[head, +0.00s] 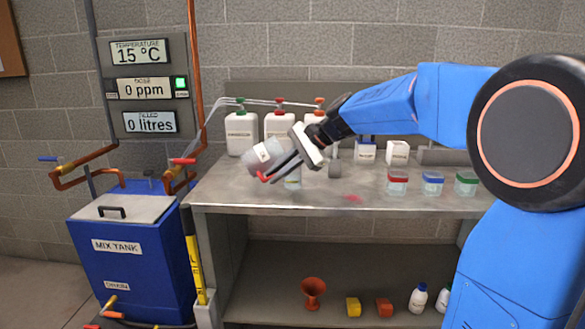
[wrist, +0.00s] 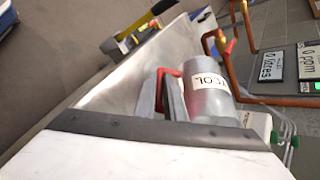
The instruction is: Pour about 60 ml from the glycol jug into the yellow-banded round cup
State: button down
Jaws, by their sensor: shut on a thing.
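The glycol jug (head: 264,156) is a pale, see-through jug with a white label and a red handle. It is tilted well over, above the bench's left part. My gripper (head: 273,173) is shut on its red handle. In the wrist view the jug (wrist: 212,104) shows part of its label, and my gripper's fingers (wrist: 170,95) meet at the handle. A small clear vessel (head: 292,181) stands on the bench just below and right of the jug, partly hidden by my gripper. Its band colour and any liquid stream cannot be made out.
Cups with red (head: 397,182), blue (head: 432,183) and green (head: 466,183) bands stand at the bench's right. White canisters (head: 240,133) line the back. A small reddish spot (head: 353,198) lies on the bench (head: 330,204). The blue mix tank (head: 130,255) stands left.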

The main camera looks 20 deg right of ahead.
jog(key=shift+r+y, duration=0.3)
jog(key=shift+y, duration=0.4)
dwell(0.6)
jog(key=shift+d+r+t+y+p, duration=0.15)
jog(key=shift+r+t+y+p, duration=0.15)
jog(key=shift+y+p, duration=0.4)
dwell(2.0)
jog(key=shift+a+f+h, duration=0.25)
jog(key=shift+a+h, duration=0.05)
jog(key=shift+h, duration=0.3)
jog(key=shift+d+f+g+h, duration=0.2)
jog(key=shift+f+g+h, duration=0.35)
jog(key=shift+h, duration=0.75)
jog(key=shift+f+n, duration=0.1)
jog(key=shift+n, duration=0.2)
jog(key=shift+s+d+r+h, duration=0.1)
jog(key=shift+r+h, duration=0.15)
jog(key=shift+h, duration=0.55)
jog(key=shift+r, duration=0.1)
jog(key=shift+h, duration=0.4)
